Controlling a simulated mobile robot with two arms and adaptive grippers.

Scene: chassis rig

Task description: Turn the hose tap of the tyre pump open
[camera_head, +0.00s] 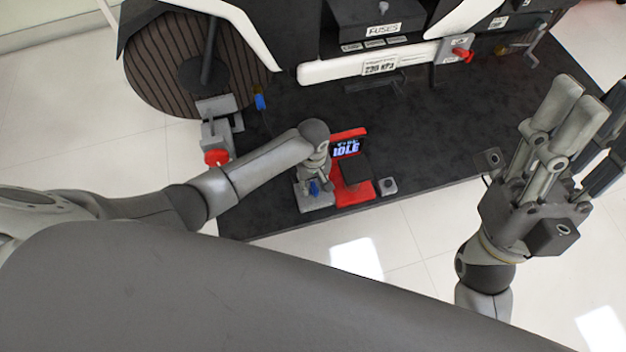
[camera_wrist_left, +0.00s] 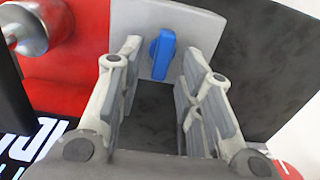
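The tyre pump (camera_head: 357,185) is a red unit on the dark platform, with a lit screen reading IDLE. Beside it is a grey block with the blue hose tap (camera_head: 313,188). In the left wrist view the blue tap (camera_wrist_left: 162,53) stands upright on its grey plate. My left gripper (camera_head: 315,176) points down over the tap. In its wrist view it is open, with one finger on each side of the tap's line; I cannot tell whether they touch it. My right gripper (camera_head: 568,118) is raised at the right, open and empty, away from the pump.
A striped wheel (camera_head: 160,60) and a stand with a red knob (camera_head: 216,157) are at the left. A fuse box (camera_head: 375,25) and a red valve handle (camera_head: 461,54) are on the chassis behind. A small grey block (camera_head: 388,187) sits right of the pump.

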